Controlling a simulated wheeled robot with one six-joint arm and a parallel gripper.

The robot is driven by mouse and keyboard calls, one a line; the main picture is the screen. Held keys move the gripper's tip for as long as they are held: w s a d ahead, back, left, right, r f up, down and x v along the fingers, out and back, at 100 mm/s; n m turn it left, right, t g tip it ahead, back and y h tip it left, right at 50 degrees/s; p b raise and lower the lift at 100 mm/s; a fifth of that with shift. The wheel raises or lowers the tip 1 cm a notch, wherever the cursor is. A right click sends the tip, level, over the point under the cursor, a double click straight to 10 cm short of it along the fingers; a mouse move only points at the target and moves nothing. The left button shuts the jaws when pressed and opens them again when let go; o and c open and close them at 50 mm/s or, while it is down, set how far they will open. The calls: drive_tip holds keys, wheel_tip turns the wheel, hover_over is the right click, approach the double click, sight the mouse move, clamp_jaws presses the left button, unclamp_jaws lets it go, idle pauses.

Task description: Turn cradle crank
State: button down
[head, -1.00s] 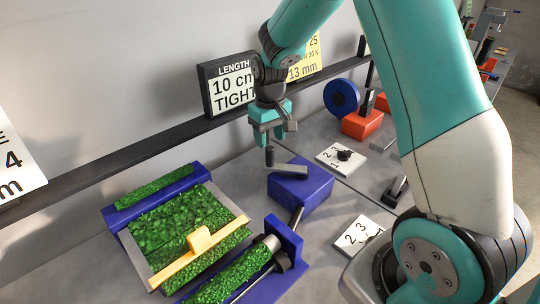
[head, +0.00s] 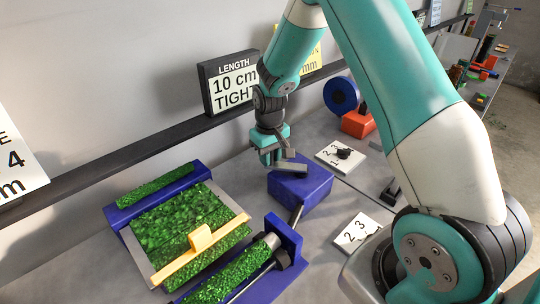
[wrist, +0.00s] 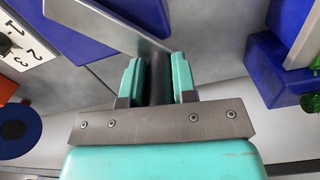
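The cradle crank is a flat grey metal arm (head: 290,168) on top of a blue box (head: 302,188), with a dark upright handle (wrist: 158,78) at one end. In the head view my gripper (head: 268,162) is down at the left end of the arm, and it hides most of the handle. In the wrist view the two teal fingers of my gripper (wrist: 158,85) stand close on both sides of the handle, with almost no gap. They look shut on it. The crank arm also crosses the top of the wrist view (wrist: 105,22).
A blue cradle (head: 118,216) with a green mat (head: 175,222), a yellow bar (head: 185,262) and a green roller (head: 235,272) stands to the left. White number plates (head: 338,157) (head: 357,233) lie to the right. A blue reel (head: 341,95) on an orange base stands behind.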

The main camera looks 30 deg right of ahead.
drive_tip(key=shift+w+d, duration=0.1)
drive_tip(key=shift+w+d+m, duration=0.45)
drive_tip(key=shift+d+m, duration=0.3)
drive_tip(key=shift+m, duration=0.2)
drive_tip(key=shift+w+d+m, duration=0.4)
drive_tip(key=shift+d+m, duration=0.35)
drive_tip(key=shift+m, duration=0.15)
drive_tip(key=shift+w+d+m, duration=0.45)
drive_tip(key=shift+d+m, duration=0.3)
drive_tip(key=shift+m, duration=0.2)
drive_tip(key=c, duration=0.9)
unclamp_jaws()
drive_tip(key=shift+r, duration=0.15)
